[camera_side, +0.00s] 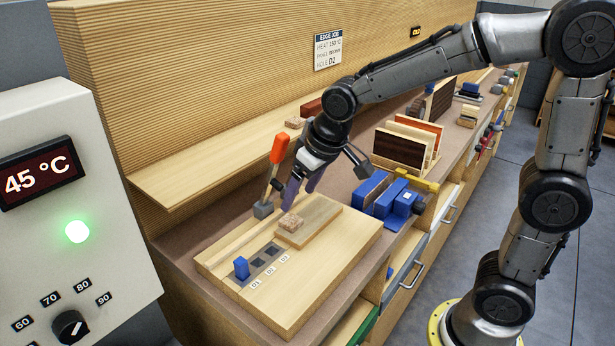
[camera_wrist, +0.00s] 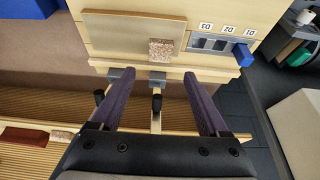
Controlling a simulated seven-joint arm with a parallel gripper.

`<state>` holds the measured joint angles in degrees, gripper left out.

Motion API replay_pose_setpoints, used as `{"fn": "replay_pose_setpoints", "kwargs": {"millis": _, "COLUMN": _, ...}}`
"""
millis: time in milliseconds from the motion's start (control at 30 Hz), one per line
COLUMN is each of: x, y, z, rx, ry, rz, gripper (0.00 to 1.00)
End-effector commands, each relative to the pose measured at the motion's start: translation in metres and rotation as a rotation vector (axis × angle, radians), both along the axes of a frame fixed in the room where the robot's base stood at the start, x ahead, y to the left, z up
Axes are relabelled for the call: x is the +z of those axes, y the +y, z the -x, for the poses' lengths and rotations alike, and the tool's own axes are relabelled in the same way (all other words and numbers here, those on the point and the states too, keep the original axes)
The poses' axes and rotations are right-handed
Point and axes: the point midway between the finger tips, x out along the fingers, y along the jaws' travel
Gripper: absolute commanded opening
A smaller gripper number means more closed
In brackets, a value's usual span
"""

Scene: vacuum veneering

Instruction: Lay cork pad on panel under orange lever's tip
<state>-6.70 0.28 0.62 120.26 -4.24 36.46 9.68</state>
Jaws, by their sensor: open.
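A speckled cork pad (camera_side: 291,222) lies flat on the near left end of the small wooden panel (camera_side: 317,214). In the wrist view the cork pad (camera_wrist: 161,49) sits at a lower corner of the panel (camera_wrist: 115,32). The orange lever (camera_side: 279,149) stands upright on its grey clamp base (camera_side: 263,210), just behind the panel. Its tip cannot be made out clearly. My gripper (camera_side: 301,188) is open and empty, above and behind the panel. In the wrist view the purple fingers of my gripper (camera_wrist: 157,75) are spread apart, with the cork pad beyond their tips.
A blue block (camera_side: 241,268) stands in the slotted strip marked D1 to D3. A second speckled block (camera_side: 295,122) and a red block (camera_side: 311,107) lie on the back shelf (camera_side: 190,160).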

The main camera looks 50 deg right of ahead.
Motion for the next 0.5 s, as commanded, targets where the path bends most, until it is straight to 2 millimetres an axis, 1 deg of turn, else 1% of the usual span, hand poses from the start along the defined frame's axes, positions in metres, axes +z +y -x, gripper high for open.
{"fn": "replay_pose_setpoints", "kwargs": {"millis": 33, "x": 0.010, "y": 0.000, "z": 0.003, "rx": 0.000, "ry": -0.005, "rz": -0.001, "gripper": 0.78}}
{"fn": "replay_pose_setpoints", "kwargs": {"millis": 200, "x": 0.033, "y": 0.000, "z": 0.013, "rx": 0.001, "ry": -0.002, "rz": 0.000, "gripper": 0.78}}
{"fn": "replay_pose_setpoints", "kwargs": {"millis": 333, "x": 0.042, "y": 0.000, "z": 0.017, "rx": 0.001, "ry": -0.001, "rz": 0.000, "gripper": 0.78}}
{"fn": "replay_pose_setpoints", "kwargs": {"millis": 500, "x": 0.046, "y": 0.000, "z": 0.020, "rx": 0.001, "ry": 0.000, "rz": 0.000, "gripper": 0.78}}
